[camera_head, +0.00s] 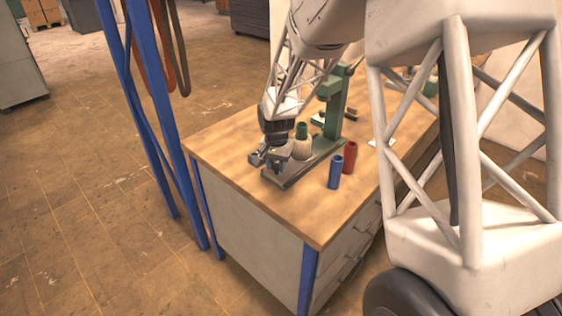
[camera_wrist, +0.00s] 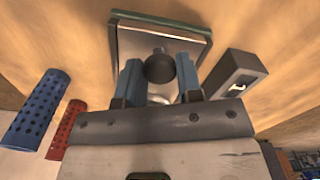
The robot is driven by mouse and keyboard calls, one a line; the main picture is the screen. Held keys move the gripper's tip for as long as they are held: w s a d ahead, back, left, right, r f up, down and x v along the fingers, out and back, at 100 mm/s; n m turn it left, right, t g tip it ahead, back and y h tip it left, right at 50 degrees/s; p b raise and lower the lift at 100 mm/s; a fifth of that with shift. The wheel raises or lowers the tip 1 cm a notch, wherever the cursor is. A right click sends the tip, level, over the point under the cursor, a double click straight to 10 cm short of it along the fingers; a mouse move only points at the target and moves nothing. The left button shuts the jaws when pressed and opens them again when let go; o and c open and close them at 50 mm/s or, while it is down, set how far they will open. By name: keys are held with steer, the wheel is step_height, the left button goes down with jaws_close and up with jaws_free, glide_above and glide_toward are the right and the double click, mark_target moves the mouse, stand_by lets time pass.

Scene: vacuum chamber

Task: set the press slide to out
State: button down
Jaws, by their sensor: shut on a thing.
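The green press (camera_head: 333,108) stands on the workbench, with a long grey base (camera_head: 305,167) reaching toward the bench's near left edge. My gripper (camera_head: 270,160) is low over the near end of that base. In the wrist view my gripper (camera_wrist: 159,80) has its two blue-grey fingers on either side of a dark round knob (camera_wrist: 159,66), and it is shut on this knob. Behind the knob is a grey plate (camera_wrist: 133,42) with a green edge. In the head view my gripper hides the knob. How far the slide is out cannot be told.
A blue perforated cylinder (camera_head: 336,172) and a red one (camera_head: 350,157) stand right of the press base. A pale, green-topped thing (camera_head: 302,147) is close beside my gripper. A grey block (camera_wrist: 235,74) shows right of the fingers. The bench's left part (camera_head: 225,148) is clear.

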steer(key=shift+s+a+r, duration=0.1)
steer(key=shift+s+a, duration=0.05)
steer(key=shift+a, duration=0.1)
steer(key=c, duration=0.8)
jaws_free()
steer(key=shift+d+r, duration=0.1)
steer(key=shift+r, duration=3.75)
steer(key=shift+r, duration=0.1)
